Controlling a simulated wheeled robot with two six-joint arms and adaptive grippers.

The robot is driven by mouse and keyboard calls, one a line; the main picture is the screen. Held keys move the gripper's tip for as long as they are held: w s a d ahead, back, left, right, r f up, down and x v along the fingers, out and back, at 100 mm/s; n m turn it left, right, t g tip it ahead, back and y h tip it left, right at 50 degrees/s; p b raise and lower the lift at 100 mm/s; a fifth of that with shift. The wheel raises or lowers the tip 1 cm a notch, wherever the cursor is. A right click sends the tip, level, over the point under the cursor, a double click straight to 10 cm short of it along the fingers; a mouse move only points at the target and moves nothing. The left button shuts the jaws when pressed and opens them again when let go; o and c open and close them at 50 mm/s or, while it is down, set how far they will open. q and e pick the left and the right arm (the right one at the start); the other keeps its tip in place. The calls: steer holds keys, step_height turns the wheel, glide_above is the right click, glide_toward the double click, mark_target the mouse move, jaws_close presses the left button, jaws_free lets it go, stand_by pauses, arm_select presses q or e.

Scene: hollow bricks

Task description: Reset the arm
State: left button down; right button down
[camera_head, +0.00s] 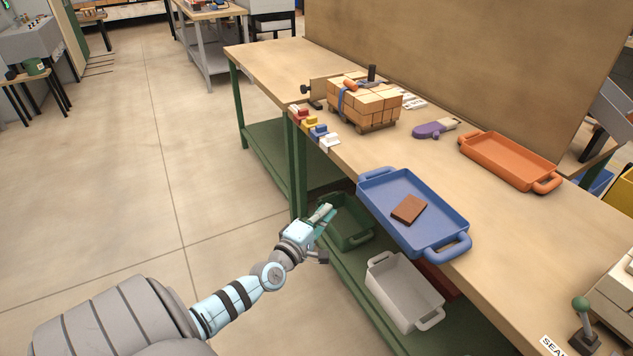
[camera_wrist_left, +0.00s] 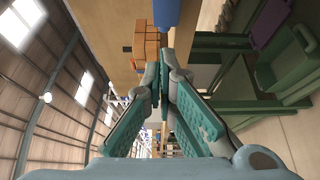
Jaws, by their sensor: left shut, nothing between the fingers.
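My left gripper (camera_head: 325,214) is in front of the workbench's front edge, just left of the blue tray in the head view. It is shut and empty, and its fingers meet in the left wrist view (camera_wrist_left: 165,62). The left arm reaches in from the lower left over the floor. A blue tray (camera_head: 375,212) on the bench holds a reddish-brown brick (camera_head: 409,209). The gripper is apart from both. My right gripper is not in view.
The bench (camera_head: 490,232) also bears an orange tray (camera_head: 508,162), a stack of bricks (camera_head: 366,104) and a purple-handled tool (camera_head: 432,130). Below are a green bin (camera_head: 352,232) and a grey bin (camera_head: 402,292). The floor (camera_head: 160,170) at left is clear.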

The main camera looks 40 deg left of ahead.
arm_select(q)
steer(key=s+d+f+m+g, duration=0.1)
steer(key=s+f+m+g, duration=0.2)
steer(key=s+f+m, duration=0.5)
steer(key=s+f+m+g+h, duration=0.1)
steer(key=s+f+m+g, duration=0.4)
steer(key=f, duration=0.7)
steer(key=s+d+f+m+g, duration=0.1)
steer(key=s+f+m+g, duration=0.15)
steer(key=s+f, duration=0.6)
steer(key=s+d+f+m+g, duration=0.2)
steer(key=s+d+f, duration=0.2)
steer(key=s, duration=0.5)
steer(key=s+d+f+m+g, duration=0.3)
steer(key=s+d+f, duration=0.1)
steer(key=s+f, duration=0.4)
steer(key=shift+s+h, duration=0.3)
steer(key=shift+s, duration=0.5)
steer(key=c, duration=2.2)
jaws_free()
steer(key=shift+g+h, duration=0.4)
steer(key=shift+g, duration=0.15)
steer(key=s+d, duration=0.1)
steer(key=d, duration=0.1)
steer(key=s+d+f, duration=0.1)
steer(key=s+d, duration=0.1)
steer(key=shift+s+d, duration=0.15)
steer(key=shift+d, duration=0.15)
